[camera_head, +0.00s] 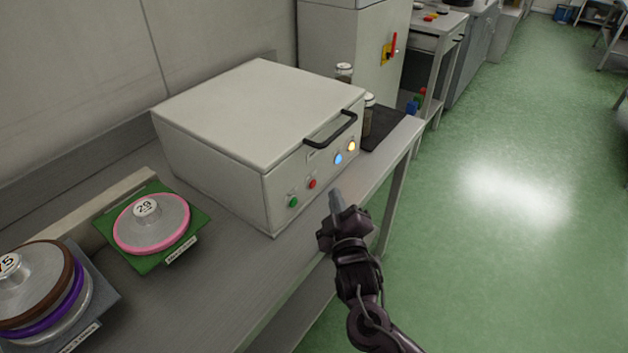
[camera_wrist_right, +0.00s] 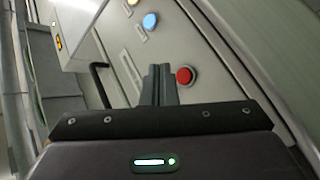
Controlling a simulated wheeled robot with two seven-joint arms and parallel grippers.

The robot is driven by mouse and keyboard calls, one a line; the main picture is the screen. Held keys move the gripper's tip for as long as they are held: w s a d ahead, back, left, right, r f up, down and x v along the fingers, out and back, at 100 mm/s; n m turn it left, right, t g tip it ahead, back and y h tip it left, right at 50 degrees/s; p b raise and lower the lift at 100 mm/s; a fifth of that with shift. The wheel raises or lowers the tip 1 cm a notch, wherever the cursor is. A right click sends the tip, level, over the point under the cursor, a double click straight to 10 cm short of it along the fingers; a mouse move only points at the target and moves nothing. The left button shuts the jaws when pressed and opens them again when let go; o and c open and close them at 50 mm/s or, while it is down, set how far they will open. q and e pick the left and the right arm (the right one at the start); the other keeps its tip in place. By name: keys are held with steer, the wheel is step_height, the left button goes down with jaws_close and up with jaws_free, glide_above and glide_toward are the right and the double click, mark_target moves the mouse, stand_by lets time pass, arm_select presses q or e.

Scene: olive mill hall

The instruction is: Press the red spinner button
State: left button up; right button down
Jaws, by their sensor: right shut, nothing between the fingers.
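The spinner is a cream box-shaped machine (camera_head: 250,115) with a closed lid and a black handle (camera_head: 330,131), standing on the bench. Its red button (camera_head: 312,183) is on the front panel, between a green button (camera_head: 293,202) and a blue light (camera_head: 338,158). My right gripper (camera_head: 336,200) is shut and empty, in front of the panel and to the right of the red button in the head view. In the right wrist view the red button (camera_wrist_right: 186,75) shows just right of the closed fingertips (camera_wrist_right: 159,70). I cannot tell the exact gap. My left gripper is not in view.
A green tray (camera_head: 188,243) with a pink-rimmed disc and a dark tray (camera_head: 105,290) with stacked discs lie on the bench at left. Jars (camera_head: 368,113) stand on a dark mat (camera_head: 386,133) beyond the machine. The green floor (camera_head: 500,240) at right is clear.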

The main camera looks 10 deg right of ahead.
steer(key=shift+s+d+p, duration=0.45)
steer(key=shift+s+d, duration=0.45)
steer(key=shift+d, duration=0.05)
